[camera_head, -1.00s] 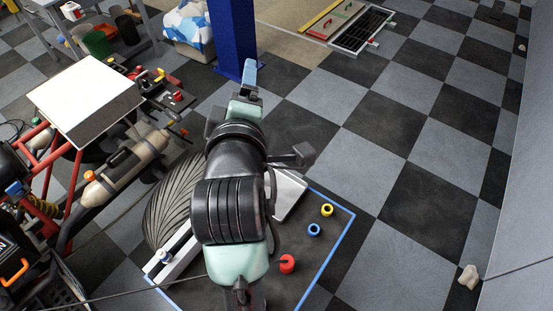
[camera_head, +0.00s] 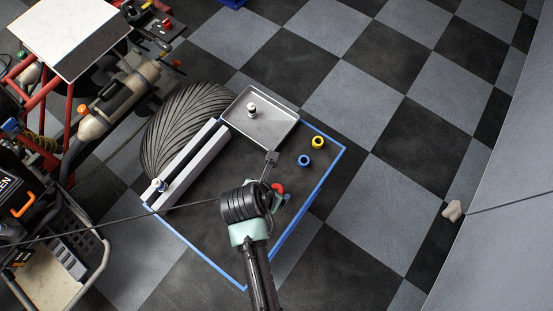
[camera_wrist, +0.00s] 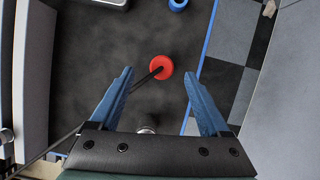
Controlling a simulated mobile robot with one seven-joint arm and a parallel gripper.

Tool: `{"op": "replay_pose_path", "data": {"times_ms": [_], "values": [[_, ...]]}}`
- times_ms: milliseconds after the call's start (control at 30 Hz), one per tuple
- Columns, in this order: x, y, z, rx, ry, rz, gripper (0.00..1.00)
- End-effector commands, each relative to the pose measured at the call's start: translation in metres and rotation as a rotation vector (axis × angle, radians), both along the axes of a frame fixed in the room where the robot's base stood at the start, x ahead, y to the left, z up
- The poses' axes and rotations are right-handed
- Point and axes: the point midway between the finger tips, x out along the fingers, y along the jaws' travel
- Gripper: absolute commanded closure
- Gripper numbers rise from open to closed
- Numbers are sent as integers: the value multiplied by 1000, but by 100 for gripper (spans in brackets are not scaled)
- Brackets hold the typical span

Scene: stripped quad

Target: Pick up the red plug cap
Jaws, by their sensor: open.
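The red plug cap (camera_wrist: 165,65) lies on the dark mat in the wrist view, ahead of my gripper (camera_wrist: 158,74). It appears between the two blue fingertips, touching neither; I cannot tell its exact height gap. My gripper is open and empty. A thin dark line, like a cable, runs from the lower left up to the cap's middle. In the head view only part of the red cap (camera_head: 277,187) shows beside my wrist, which hides the rest.
The blue-edged mat (camera_head: 222,256) also holds a blue ring (camera_head: 304,161), a yellow ring (camera_head: 318,142), a metal tray (camera_head: 277,128) and a long light rail (camera_head: 196,162). A ribbed tyre (camera_head: 180,118) stands at left. Checkered floor at right is mostly clear.

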Motion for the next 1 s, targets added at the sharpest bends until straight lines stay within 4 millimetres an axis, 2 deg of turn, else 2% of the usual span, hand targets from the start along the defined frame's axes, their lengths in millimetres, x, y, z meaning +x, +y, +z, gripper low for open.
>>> {"op": "replay_pose_path", "data": {"times_ms": [100,433,700,1000], "values": [[7,-4,-20,1,1,-2,20],[15,-9,-41,2,-2,-3,20],[25,-17,-74,2,-2,-3,20],[28,-19,-82,3,-4,-2,20]]}}
